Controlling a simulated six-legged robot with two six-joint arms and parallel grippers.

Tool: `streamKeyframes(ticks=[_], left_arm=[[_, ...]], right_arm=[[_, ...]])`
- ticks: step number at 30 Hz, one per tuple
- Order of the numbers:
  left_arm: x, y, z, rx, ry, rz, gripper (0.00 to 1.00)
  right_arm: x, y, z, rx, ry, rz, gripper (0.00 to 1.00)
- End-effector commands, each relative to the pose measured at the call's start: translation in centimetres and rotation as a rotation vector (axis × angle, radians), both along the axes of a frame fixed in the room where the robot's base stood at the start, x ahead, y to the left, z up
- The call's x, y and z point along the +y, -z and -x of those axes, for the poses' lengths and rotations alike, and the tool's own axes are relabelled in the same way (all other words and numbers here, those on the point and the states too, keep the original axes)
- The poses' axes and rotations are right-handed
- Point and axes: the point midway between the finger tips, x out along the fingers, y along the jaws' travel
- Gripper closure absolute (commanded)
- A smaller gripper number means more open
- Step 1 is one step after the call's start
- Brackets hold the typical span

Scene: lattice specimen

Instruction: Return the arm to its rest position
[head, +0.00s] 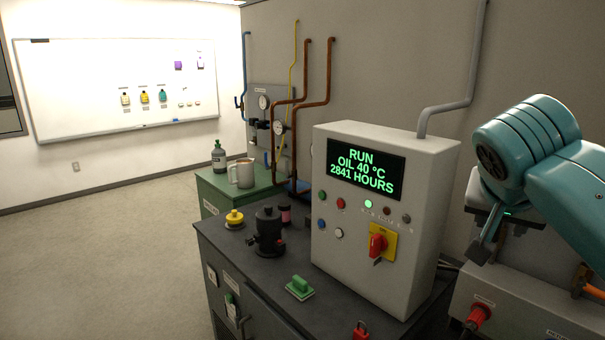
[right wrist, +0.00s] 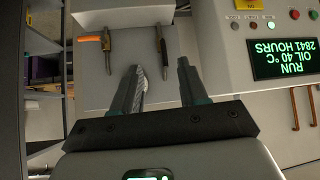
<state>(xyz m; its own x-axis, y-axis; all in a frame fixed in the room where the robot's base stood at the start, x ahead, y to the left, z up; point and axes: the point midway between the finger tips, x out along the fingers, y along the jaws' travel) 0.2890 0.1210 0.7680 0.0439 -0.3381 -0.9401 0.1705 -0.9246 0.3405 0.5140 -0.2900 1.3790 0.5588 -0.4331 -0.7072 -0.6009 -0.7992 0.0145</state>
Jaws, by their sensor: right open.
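My right arm is teal and comes in from the right edge of the head view. My right gripper (head: 482,245) hangs from it, to the right of the grey control box and above a low grey unit. In the right wrist view the two fingers of this gripper (right wrist: 158,78) stand apart, with nothing seen between them. The control box (head: 335,225) has a lit display reading RUN, OIL 40 °C, 2841 HOURS; it shows upside down in the right wrist view (right wrist: 235,55). My left gripper is in neither view.
The dark bench (head: 255,290) holds a black pot-like device (head: 269,235), a yellow-topped part (head: 235,218) and a green block (head: 299,288). A low grey unit (head: 530,315) with a red knob (head: 477,317) lies below my right gripper. Open floor (head: 110,245) is at left.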

Motion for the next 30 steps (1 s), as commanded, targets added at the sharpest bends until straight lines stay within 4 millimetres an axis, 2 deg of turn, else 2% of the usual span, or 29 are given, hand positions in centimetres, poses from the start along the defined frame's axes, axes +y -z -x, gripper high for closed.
streamKeyframes(ticks=[2, 8, 14, 17, 20, 23, 24, 26, 27, 29, 30], left_arm=[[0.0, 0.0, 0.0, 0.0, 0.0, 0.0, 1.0], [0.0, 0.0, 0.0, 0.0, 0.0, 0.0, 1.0], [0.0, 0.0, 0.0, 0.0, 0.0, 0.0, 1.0], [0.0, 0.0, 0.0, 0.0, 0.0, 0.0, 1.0], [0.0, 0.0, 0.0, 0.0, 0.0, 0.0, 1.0], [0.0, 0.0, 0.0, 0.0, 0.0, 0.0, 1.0], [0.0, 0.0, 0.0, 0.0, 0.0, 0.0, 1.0], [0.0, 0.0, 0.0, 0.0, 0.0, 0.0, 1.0], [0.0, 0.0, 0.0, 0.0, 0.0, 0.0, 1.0], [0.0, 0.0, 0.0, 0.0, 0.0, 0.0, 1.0], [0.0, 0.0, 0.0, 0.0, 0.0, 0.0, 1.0]], right_arm=[[0.0, 0.0, -0.1, 0.0, 0.001, 0.001, 0.57], [2.2, 5.2, -3.3, 0.083, -0.13, 0.018, 0.57], [4.7, 11.4, -5.6, 0.165, -0.267, 0.012, 0.57], [6.2, 15.5, -6.5, 0.215, -0.348, -0.004, 0.57], [8.1, 21.0, -7.0, 0.279, -0.442, -0.037, 0.57], [10.4, 28.4, -6.5, 0.355, -0.552, -0.102, 0.57], [11.3, 31.6, -5.8, 0.384, -0.594, -0.139, 0.57], [12.7, 36.4, -4.4, 0.426, -0.649, -0.199, 0.57], [13.5, 39.4, -3.1, 0.45, -0.678, -0.245, 0.57], [14.6, 43.8, -0.8, 0.48, -0.71, -0.317, 0.57], [15.4, 46.6, 1.1, 0.497, -0.723, -0.368, 0.57]])
